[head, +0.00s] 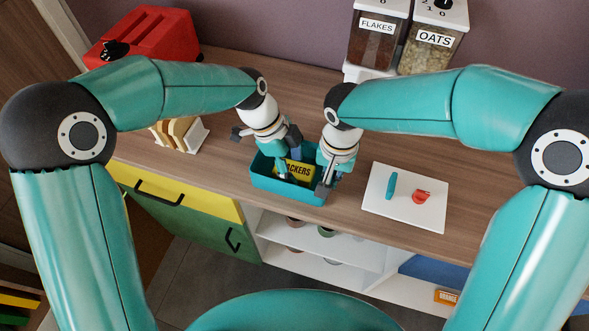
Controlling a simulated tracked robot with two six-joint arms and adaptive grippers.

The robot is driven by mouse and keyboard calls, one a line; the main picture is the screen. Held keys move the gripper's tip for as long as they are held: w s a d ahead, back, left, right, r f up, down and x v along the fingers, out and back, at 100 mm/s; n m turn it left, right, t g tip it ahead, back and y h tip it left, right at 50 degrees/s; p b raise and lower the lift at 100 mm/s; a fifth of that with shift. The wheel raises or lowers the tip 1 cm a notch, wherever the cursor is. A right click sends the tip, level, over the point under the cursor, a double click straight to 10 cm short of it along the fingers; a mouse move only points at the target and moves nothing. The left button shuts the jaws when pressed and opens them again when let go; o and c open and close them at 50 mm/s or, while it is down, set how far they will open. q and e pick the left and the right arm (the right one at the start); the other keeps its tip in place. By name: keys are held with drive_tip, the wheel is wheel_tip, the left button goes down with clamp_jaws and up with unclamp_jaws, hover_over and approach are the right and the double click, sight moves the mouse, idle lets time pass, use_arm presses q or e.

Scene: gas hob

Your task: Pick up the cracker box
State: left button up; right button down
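A yellow cracker box (300,169) with dark lettering ending in "ACKERS" lies inside an open teal bin (288,192) on the wooden counter. Only part of the box shows, between my two grippers. My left gripper (285,172) reaches down into the bin at the box's left side. My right gripper (323,184) points down at the box's right side, over the bin's right end. Both sets of fingertips are small and partly hidden, so I cannot tell whether they touch the box or how far they are open.
A red toaster (150,38) stands at the back left, with bread slices in a white rack (192,139) before it. Flakes (374,38) and oats (430,48) dispensers stand at the back. A white board (382,205) with small teal and red items lies to the right.

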sight(295, 167)
use_arm(q)
drive_tip(key=shift+s+f, duration=0.5)
drive_tip(key=shift+c, duration=0.4)
drive_tip(key=r, duration=0.8)
drive_tip(key=shift+w+r, duration=0.15)
drive_tip(key=shift+w, duration=0.1)
clamp_jaws()
wheel_tip(295, 167, up, 20)
drive_tip(key=o, duration=1.1)
unclamp_jaws()
drive_tip(key=shift+c, duration=0.2)
